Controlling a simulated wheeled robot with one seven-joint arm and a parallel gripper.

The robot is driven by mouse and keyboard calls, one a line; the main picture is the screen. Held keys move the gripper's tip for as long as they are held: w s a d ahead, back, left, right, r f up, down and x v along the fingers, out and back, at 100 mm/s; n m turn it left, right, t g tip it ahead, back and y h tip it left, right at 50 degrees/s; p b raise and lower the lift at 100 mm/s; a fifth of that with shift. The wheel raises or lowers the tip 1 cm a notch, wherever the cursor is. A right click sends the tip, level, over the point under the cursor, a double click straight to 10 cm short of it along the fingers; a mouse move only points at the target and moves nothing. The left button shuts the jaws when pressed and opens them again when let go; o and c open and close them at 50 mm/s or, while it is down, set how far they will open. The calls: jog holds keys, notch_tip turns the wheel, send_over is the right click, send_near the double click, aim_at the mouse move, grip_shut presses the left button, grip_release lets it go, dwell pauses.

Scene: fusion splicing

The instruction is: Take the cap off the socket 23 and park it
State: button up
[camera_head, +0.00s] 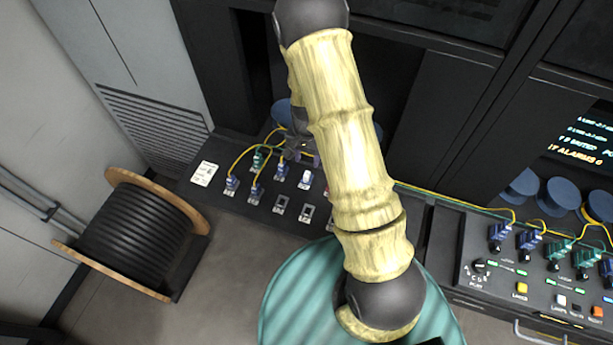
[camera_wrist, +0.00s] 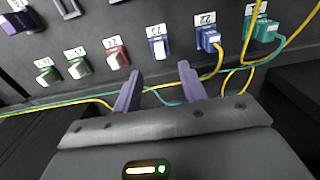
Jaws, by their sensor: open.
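The socket whose small label looks like 23 is blue with a white cap (camera_wrist: 161,50) in the wrist view, left of the socket labelled 22 (camera_wrist: 208,38). The white cap also shows in the head view (camera_head: 305,179) on the dark panel. My gripper has two purple fingers (camera_wrist: 159,74), apart with nothing between them. The fingertips are just short of the capped socket, which lies ahead of the gap. In the head view my gripper (camera_head: 303,152) is partly hidden behind my arm, above the panel.
Red (camera_wrist: 117,57) and green (camera_wrist: 79,68) capped sockets stand to the left in the wrist view. Yellow and teal cables cross near the fingers. Empty square frames (camera_head: 307,213) lie along the panel's front. A cable reel (camera_head: 135,235) stands at left.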

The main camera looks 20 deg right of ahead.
aim_at(307, 173)
notch_tip(307, 173, down, 8)
jog(key=b, duration=0.5)
dwell(1.0)
grip_shut()
jog(key=shift+r, duration=0.15)
jog(key=shift+r+p, duration=2.05)
jog(key=shift+r, duration=0.8)
